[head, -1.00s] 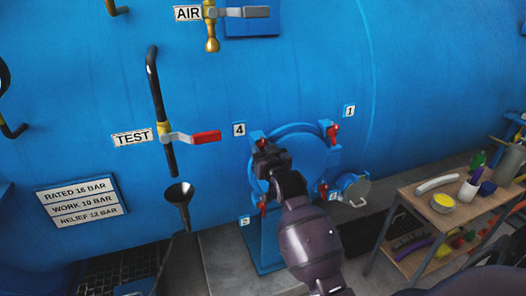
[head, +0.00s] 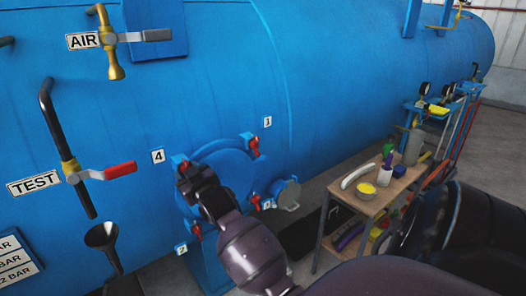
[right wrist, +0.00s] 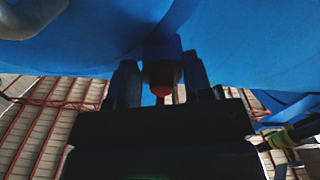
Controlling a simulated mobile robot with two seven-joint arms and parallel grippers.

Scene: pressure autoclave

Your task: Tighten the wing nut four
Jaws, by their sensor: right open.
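Wing nut four (head: 184,165) is a small red nut at the upper left of the blue round door (head: 225,170), beside the label 4 (head: 158,157). My right gripper (head: 185,175) is at this nut and covers part of it. In the right wrist view the gripper (right wrist: 161,84) is open, with one dark finger on each side of the red nut (right wrist: 162,92). Whether the fingers touch it I cannot tell. The other red wing nuts show at the upper right (head: 254,147), lower right (head: 254,200) and lower left (head: 196,232). My left gripper is not in view.
The TEST valve (head: 105,172) with its red lever and a black funnel (head: 101,236) are left of the door. The AIR valve (head: 115,40) is above. A wooden bench (head: 373,200) with a yellow bowl (head: 367,189) and tools stands at the right.

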